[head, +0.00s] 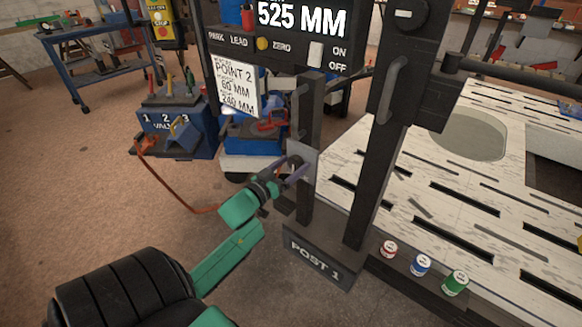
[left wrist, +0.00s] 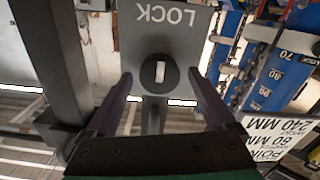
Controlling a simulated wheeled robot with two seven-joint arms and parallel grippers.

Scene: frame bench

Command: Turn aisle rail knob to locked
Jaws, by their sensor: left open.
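The rail knob (left wrist: 149,73) is a round black knob with a white bar mark, on a grey plate (left wrist: 178,45). In the left wrist view the plate's LOCK label is upside down above the knob, and the white bar stands upright in the picture. In the head view the plate (head: 306,158) is on the inner post above the POST 1 base, with the knob mostly hidden. My left gripper (head: 295,172) is at the plate, open. In the left wrist view its fingers (left wrist: 160,76) stand on either side of the knob with gaps. My right gripper is not in view.
The dark POST 1 base (head: 318,252) stands on the floor. A slotted pale table (head: 450,190) is at the right, with red, blue and green cans (head: 421,264) along its near edge. A display panel (head: 300,30) hangs above. A blue valve stand (head: 178,120) is at the left.

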